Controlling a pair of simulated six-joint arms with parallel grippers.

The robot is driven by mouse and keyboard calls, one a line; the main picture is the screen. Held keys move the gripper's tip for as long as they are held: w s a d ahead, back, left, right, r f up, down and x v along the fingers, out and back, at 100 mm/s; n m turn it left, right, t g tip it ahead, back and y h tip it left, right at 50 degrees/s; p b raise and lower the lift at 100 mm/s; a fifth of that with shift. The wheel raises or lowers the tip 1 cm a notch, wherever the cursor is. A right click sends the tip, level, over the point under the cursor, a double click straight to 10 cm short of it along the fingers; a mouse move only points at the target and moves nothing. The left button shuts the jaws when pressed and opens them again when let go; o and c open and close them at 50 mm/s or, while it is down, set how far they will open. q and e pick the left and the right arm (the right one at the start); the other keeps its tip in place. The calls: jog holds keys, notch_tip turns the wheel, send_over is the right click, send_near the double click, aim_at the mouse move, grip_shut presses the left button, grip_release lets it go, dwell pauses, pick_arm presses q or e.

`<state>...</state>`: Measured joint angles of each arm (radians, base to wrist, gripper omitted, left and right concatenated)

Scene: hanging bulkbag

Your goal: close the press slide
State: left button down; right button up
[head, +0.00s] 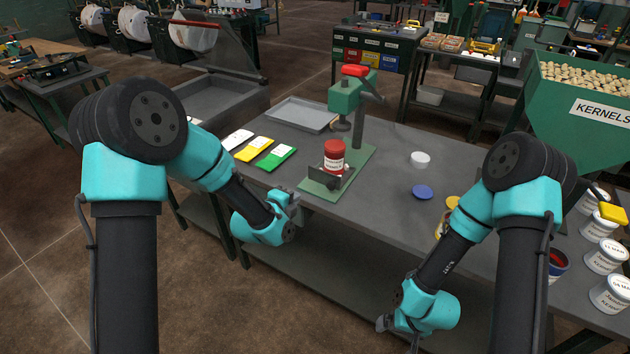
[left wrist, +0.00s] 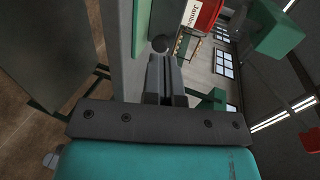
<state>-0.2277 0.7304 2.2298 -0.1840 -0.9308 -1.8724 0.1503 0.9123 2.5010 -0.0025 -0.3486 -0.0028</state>
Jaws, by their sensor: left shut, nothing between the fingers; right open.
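The green press (head: 343,97) stands on the grey table, with a red knob on top and a green base plate (head: 318,190). A red labelled can (head: 334,155) sits upright at a dark slide plate (head: 324,177) on the base, below the press head. In the left wrist view a dark round knob (left wrist: 161,43) lies just beyond my left fingertips, with the red can (left wrist: 203,14) above right. My left gripper (head: 294,199) is shut and empty at the table's front edge, near the base; I cannot tell whether it touches the knob. My right gripper (head: 398,338) is open, low at the front, partly hidden.
White, yellow and green cards (head: 257,149) and a grey tray (head: 302,114) lie left of the press. A white lid (head: 420,159) and blue lid (head: 422,192) lie right. A green kernel hopper (head: 580,115) and several labelled cans (head: 606,256) stand far right.

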aim_at(320, 177)
pick_arm(q)
jog(key=x, duration=1.2)
jog(key=shift+w+d+r, duration=0.15)
jog(key=shift+r, duration=0.15)
jog(key=shift+w+d, duration=0.3)
jog(key=shift+w, duration=0.3)
